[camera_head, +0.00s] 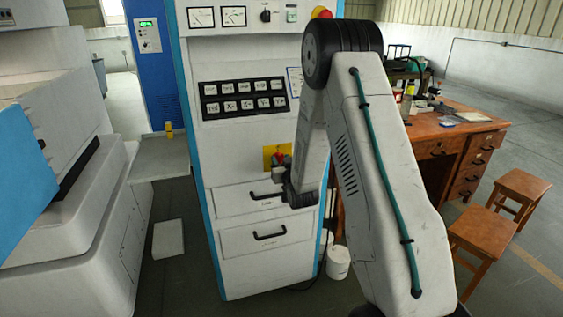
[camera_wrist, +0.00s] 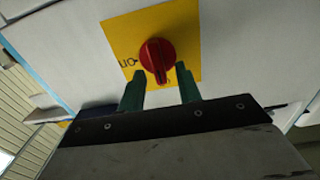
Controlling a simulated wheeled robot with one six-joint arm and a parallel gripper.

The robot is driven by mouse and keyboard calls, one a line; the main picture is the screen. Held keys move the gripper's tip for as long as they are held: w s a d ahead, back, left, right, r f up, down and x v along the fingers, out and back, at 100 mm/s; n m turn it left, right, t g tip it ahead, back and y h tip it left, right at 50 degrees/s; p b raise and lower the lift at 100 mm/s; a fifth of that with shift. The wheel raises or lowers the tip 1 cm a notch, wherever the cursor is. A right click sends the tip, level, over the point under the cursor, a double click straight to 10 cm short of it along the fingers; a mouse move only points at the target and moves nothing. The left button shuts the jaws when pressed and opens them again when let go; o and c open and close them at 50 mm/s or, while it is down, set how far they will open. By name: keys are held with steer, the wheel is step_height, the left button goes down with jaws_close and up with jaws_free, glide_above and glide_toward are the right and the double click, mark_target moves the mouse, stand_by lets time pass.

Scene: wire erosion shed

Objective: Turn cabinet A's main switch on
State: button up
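Cabinet A's main switch is most likely the red rotary knob (camera_wrist: 157,56) on a yellow plate (camera_wrist: 190,25) on the white cabinet front. In the head view the yellow plate (camera_head: 269,152) sits above the drawers, with the knob partly hidden by my gripper (camera_head: 281,168). In the wrist view, my gripper (camera_wrist: 160,84) is open, its two green fingers apart on either side of the knob's lower part. I cannot tell whether they touch it.
The cabinet (camera_head: 240,145) carries gauges, a button panel (camera_head: 245,98) and two drawers with black handles (camera_head: 269,235). A wooden desk (camera_head: 450,130) and stools (camera_head: 488,235) stand right. A large white machine (camera_head: 70,220) stands left. A white bucket (camera_head: 338,263) is by the cabinet's foot.

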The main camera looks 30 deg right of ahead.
jaws_close()
steer(key=shift+m, duration=0.3)
steer(key=m, duration=0.5)
steer(key=f+m, duration=0.1)
steer(key=m, duration=0.5)
steer(key=d+m, duration=0.1)
steer(key=m, duration=0.5)
steer(key=shift+s+d+f, duration=0.1)
steer(key=shift+s+f, duration=0.1)
steer(key=shift+m, duration=0.3)
